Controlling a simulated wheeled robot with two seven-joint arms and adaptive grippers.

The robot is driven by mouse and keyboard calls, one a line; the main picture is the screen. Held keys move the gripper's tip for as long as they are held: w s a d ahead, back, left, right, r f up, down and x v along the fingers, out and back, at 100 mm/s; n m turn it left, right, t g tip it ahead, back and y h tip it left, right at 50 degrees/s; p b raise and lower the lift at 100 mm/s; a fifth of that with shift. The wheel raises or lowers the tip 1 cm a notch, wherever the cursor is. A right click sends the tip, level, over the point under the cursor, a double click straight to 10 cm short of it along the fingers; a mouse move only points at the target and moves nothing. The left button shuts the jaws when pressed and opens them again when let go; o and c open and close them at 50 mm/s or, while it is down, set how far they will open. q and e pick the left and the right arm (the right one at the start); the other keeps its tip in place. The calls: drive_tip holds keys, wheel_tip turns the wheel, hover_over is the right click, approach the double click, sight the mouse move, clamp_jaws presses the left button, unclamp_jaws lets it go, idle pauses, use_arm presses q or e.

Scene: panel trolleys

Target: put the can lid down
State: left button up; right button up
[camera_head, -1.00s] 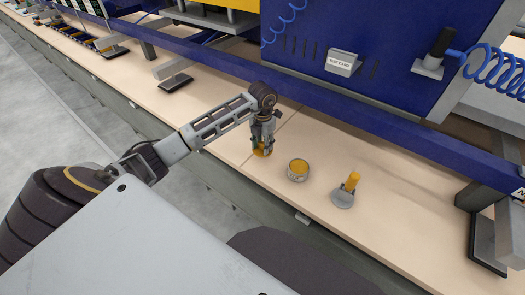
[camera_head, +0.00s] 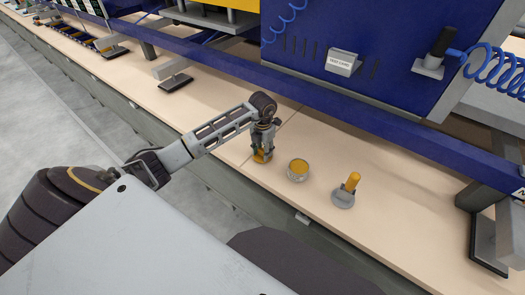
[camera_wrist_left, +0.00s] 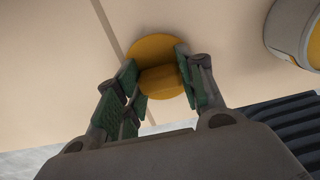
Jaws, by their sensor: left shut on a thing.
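My left gripper (camera_head: 262,153) is shut on the can lid (camera_head: 262,157), a round yellow-orange lid with a raised grip. In the left wrist view the lid (camera_wrist_left: 150,52) sits between the green finger pads of the gripper (camera_wrist_left: 158,82). The lid is at or just above the beige bench top; I cannot tell whether it touches. The open can (camera_head: 298,171), grey with yellow-orange contents, stands to the right of the lid, apart from it. The can (camera_wrist_left: 298,32) also shows at the upper right of the left wrist view. My right gripper is not in view.
A grey round base with a yellow upright handle (camera_head: 349,187) stands right of the can. The beige bench (camera_head: 410,225) is clear further right. A blue rail (camera_head: 390,135) and a blue panel with a card holder (camera_head: 343,63) run behind. The bench's front edge is close.

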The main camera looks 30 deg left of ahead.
sight(263, 150)
use_arm(q)
drive_tip(key=o, duration=0.9)
drive_tip(key=shift+r, duration=0.5)
wheel_tip(263, 150, up, 11)
drive_tip(key=shift+r+p, duration=0.1)
drive_tip(key=shift+p, duration=0.2)
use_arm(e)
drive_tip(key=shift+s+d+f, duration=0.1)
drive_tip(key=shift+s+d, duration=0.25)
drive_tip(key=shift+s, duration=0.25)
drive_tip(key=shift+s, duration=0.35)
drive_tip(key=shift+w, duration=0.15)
